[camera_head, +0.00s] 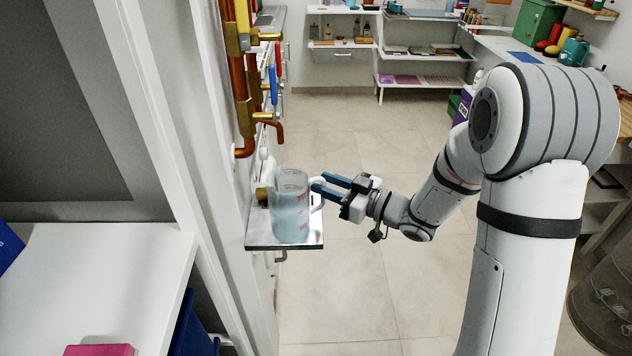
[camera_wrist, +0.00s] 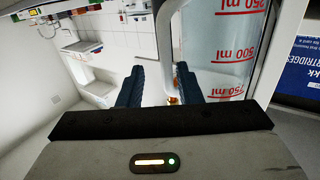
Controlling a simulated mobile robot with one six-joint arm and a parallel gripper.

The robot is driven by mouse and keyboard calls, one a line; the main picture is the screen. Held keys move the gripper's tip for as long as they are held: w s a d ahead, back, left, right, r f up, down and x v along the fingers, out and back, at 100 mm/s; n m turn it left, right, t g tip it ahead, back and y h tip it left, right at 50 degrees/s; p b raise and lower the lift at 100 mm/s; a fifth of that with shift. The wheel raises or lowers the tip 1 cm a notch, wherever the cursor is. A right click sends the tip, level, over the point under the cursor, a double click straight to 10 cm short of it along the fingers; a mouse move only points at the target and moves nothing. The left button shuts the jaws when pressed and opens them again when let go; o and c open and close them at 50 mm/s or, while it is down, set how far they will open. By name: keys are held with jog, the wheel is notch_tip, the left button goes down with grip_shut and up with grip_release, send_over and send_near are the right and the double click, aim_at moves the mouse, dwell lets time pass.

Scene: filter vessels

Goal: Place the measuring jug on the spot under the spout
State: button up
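The measuring jug (camera_head: 290,215) is clear and bluish with red markings. It stands upright on a small white wall shelf (camera_head: 256,241), with its handle (camera_head: 316,196) to the right. Copper pipes with a downturned end (camera_head: 278,132) are on the wall above the shelf. I cannot make out a marked spot; the jug covers part of the shelf. My gripper (camera_head: 326,185) is at the handle, its two blue fingers apart. In the wrist view the handle (camera_wrist: 164,40) shows between the open fingertips (camera_wrist: 160,75), with a gap beside it. The jug (camera_wrist: 225,45) is to the right.
A white counter (camera_head: 90,270) with a pink item (camera_head: 98,350) is at the lower left, beside a white door frame. The wall with pipes and valves is close left of the jug. Open floor (camera_head: 345,290) lies right of the shelf. Storage shelves (camera_head: 425,48) are far behind.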

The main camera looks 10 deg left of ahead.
jog(key=v, duration=0.9)
jog(key=shift+d+b, duration=0.2)
jog(key=shift+b, duration=0.2)
jog(key=w+d+r+m+t+h, duration=0.1)
jog(key=w+d+m+t+h, duration=0.2)
jog(key=d+h, duration=0.3)
jog(key=w+d+r+m+t+h, duration=0.1)
jog(key=w+d+m+t+h, duration=0.3)
jog(key=h, duration=0.3)
jog(key=s+d+m+g+h, duration=0.2)
jog(key=s+d+h, duration=0.1)
jog(key=s+d, duration=0.25)
jog(key=s+m+g+h, duration=0.1)
jog(key=s+m+g, duration=0.4)
jog(key=s, duration=1.4)
jog(key=g, duration=0.3)
jog(key=shift+s+f, duration=0.3)
jog(key=shift+s, duration=0.1)
jog(key=shift+d, duration=0.1)
jog(key=shift+r+p, duration=0.35)
